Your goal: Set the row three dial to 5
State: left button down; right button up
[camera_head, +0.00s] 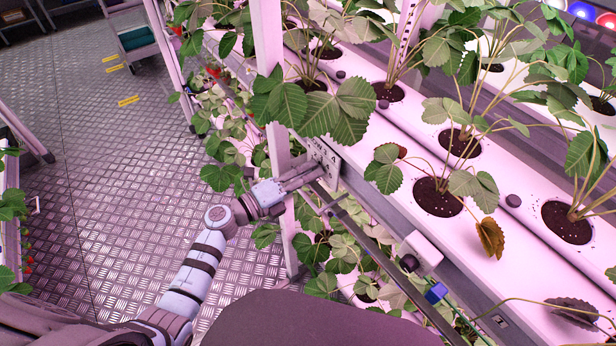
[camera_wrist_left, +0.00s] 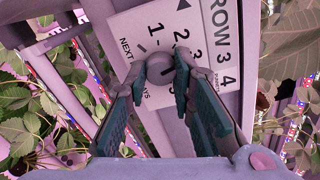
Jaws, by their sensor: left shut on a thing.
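The row three dial (camera_wrist_left: 159,72) is a round grey knob on a white plate (camera_wrist_left: 135,22) in the left wrist view. The plate reads "ROW 3", with numbers around the knob and a black triangle near the top. My left gripper (camera_wrist_left: 161,66) is shut on the knob, one finger on each side. In the head view my left gripper (camera_head: 312,176) reaches the plate from the left. The fingers hide part of the knob and numbers, so its setting is unclear. My right gripper is out of view.
White planting channels (camera_head: 385,140) with strawberry plants run along the right. A white post (camera_head: 268,45) stands close to my left gripper, and leaves (camera_head: 318,108) hang above it. A grey cart (camera_head: 130,42) stands at the back. The metal floor (camera_head: 110,160) at left is clear.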

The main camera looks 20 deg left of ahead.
pick_arm(q)
jog(key=shift+m+b, duration=5.05)
jog(key=shift+m, duration=4.05)
jog(key=c, duration=1.4)
grip_release()
jog(key=shift+o, duration=0.2)
jog(key=v, duration=1.2)
